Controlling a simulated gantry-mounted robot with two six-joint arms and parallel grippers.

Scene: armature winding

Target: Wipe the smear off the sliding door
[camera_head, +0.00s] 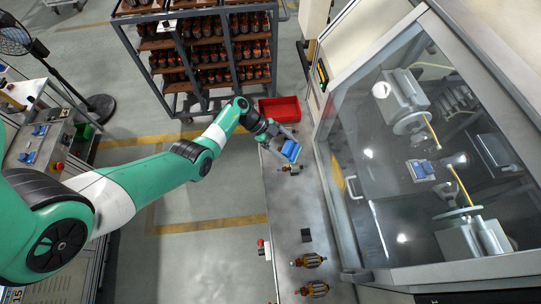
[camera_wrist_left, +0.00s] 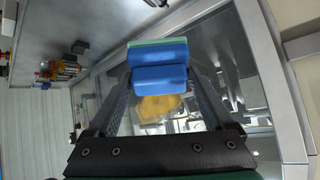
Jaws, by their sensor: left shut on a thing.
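My left gripper (camera_head: 281,144) is shut on a blue sponge (camera_head: 291,150) above the grey bench, left of the machine's sliding door. In the left wrist view the sponge (camera_wrist_left: 158,75) sits between the two fingers and has a green layer along its far edge. The sliding door (camera_head: 375,245) has a glass pane in a grey frame. A yellow-brown smear (camera_head: 338,174) is on the left part of the pane. The smear (camera_wrist_left: 160,107) also shows in the left wrist view, below the sponge in the picture. The sponge appears apart from the glass. My right gripper is in neither view.
A red bin (camera_head: 280,110) stands at the bench's far end. A small armature (camera_head: 289,169), a black block (camera_head: 306,235) and two larger armatures (camera_head: 309,260) lie along the bench (camera_head: 290,207). A door handle (camera_head: 353,187) stands out near the smear. A loaded rack (camera_head: 232,50) stands behind.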

